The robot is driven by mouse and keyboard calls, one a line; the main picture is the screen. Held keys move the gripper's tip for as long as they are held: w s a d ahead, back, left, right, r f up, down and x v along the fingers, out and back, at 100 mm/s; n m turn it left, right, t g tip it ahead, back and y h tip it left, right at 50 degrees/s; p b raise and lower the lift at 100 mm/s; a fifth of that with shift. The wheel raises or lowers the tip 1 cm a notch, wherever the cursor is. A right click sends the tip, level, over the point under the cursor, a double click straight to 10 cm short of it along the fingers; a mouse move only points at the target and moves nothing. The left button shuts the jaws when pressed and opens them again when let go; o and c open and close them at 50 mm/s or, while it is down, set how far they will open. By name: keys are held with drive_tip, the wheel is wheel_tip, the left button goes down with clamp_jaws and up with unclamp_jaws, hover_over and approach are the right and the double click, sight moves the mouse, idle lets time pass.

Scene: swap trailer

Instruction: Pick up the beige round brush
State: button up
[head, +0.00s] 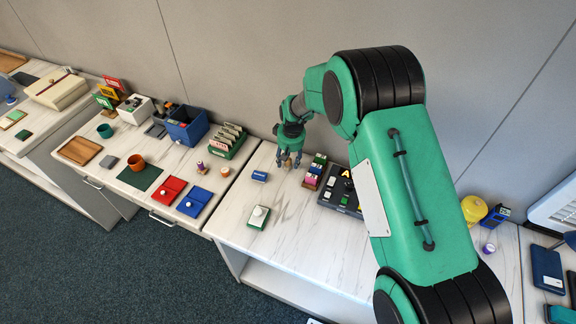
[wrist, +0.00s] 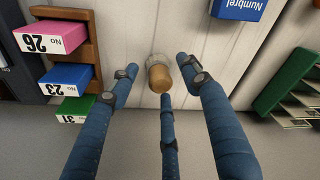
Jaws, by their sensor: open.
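The beige round brush (wrist: 159,77) shows in the wrist view between my fingertips, with a tan rounded end and a pale grey part above it. My gripper (wrist: 158,70) has blue fingers spread open around the brush, with visible gaps on the left and right. The lower finger's tip is close below the tan end; I cannot tell if it touches. In the head view my gripper (head: 290,156) points down over the back of the white marbled table, and the brush is mostly hidden by the fingers.
A wooden rack with coloured number blocks (wrist: 66,75) stands close left of my fingers in the wrist view. A blue box (wrist: 238,9) and a green card holder (wrist: 290,80) lie to the right. The wall is close behind. The table front (head: 300,245) has free room.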

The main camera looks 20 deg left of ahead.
drive_tip(key=shift+w+a+f, duration=0.1)
drive_tip(key=shift+f, duration=0.65)
drive_tip(key=shift+c, duration=0.2)
drive_tip(key=c, duration=1)
